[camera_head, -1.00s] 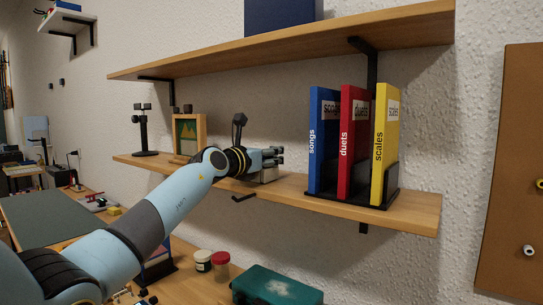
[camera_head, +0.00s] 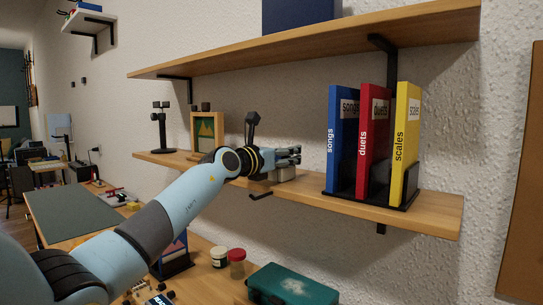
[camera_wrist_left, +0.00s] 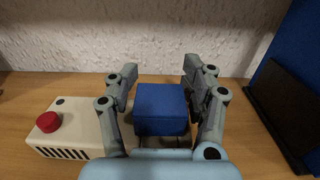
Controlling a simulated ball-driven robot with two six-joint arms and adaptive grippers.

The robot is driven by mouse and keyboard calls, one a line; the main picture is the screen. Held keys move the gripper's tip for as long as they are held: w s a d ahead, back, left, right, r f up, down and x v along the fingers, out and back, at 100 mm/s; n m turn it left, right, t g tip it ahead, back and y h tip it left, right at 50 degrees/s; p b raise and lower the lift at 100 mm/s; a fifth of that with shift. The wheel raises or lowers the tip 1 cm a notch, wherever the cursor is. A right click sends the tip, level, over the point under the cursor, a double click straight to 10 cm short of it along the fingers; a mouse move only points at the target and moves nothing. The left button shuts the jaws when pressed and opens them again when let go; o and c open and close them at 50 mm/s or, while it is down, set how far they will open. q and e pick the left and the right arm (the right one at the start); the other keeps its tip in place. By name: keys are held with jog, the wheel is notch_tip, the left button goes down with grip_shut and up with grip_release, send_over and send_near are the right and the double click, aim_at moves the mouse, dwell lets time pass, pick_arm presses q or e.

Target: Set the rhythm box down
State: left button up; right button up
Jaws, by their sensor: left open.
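My left gripper (camera_head: 296,156) is over the lower shelf, left of the books; it also shows in the left wrist view (camera_wrist_left: 160,76). Its fingers are open, one on each side of a plain blue cube (camera_wrist_left: 161,108), which rests on the wood. A cream box (camera_wrist_left: 75,132) with a red knob and dark slots stands just left of the fingers in the wrist view, outside them. A pale box side (camera_head: 284,174) shows under the gripper in the head view. No label tells which one is the rhythm box. My right gripper is out of view.
Blue (camera_head: 343,135), red (camera_head: 373,140) and yellow books (camera_head: 406,140) stand in a black holder to the right on the lower shelf (camera_head: 440,213). The upper shelf (camera_head: 320,38) is overhead. A green case (camera_head: 292,285) sits below.

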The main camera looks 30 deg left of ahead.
pick_arm(q)
jog(key=s+a+p, duration=0.1)
jog(key=s, duration=0.9)
jog(key=shift+s+a+p, duration=0.2)
jog(key=shift+s+p, duration=0.05)
jog(key=shift+p, duration=0.15)
jog(key=shift+r, duration=0.1)
